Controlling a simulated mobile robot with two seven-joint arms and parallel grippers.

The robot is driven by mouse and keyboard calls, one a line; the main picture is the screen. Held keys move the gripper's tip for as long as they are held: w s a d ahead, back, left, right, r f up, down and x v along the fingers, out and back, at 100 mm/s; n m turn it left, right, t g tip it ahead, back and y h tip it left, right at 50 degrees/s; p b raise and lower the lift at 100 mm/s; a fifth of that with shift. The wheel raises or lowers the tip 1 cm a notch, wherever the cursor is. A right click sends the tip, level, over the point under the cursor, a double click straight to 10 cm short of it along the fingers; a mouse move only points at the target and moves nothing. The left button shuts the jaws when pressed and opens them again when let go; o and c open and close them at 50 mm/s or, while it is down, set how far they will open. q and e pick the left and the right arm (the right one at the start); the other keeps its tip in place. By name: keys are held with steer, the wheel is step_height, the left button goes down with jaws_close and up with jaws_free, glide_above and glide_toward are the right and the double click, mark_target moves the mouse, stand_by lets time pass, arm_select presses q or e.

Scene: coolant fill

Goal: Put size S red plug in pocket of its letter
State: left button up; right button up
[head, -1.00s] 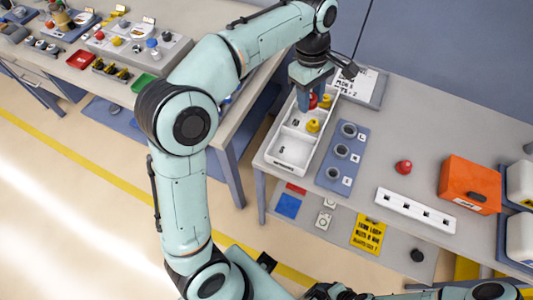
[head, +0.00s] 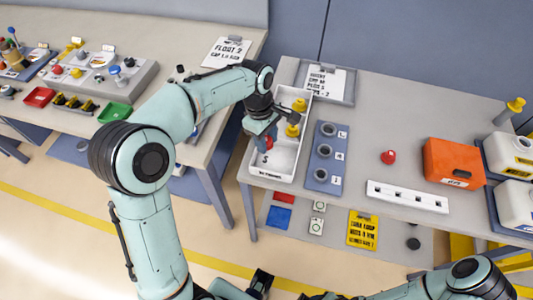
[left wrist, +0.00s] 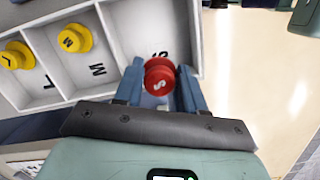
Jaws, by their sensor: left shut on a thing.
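The red plug (left wrist: 158,76), marked S on its top, is held between the two blue fingers of my left gripper (left wrist: 158,88). In the left wrist view it hangs over or in the end pocket of the white tray (left wrist: 120,15), beside the printed S; its exact height is unclear. In the head view my left gripper (head: 264,142) is at the tray's near end, and the tray (head: 270,176) shows its front wall. A yellow plug marked M (left wrist: 75,38) sits in the M pocket, and another yellow plug (left wrist: 16,54) in the L pocket.
Right of the tray lies a blue plate with several round holders (head: 325,155). Farther right are a red knob (head: 388,157), a white strip with holes (head: 407,196) and an orange box (head: 454,162). A clipboard (head: 325,80) lies behind the tray. The table's middle is fairly clear.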

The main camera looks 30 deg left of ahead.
mark_target(268, 160)
arm_select(q)
step_height(268, 160, down, 7)
steer(key=shift+r+b, duration=0.2)
steer(key=shift+b, duration=0.15)
steer(key=shift+f, duration=0.2)
steer(key=o, duration=0.8)
steer(key=r, duration=0.4)
steer(key=a+r+p, duration=0.1)
steer(key=r, duration=0.7)
steer(key=shift+a+r+p, duration=0.15)
steer(key=shift+a+p, duration=0.25)
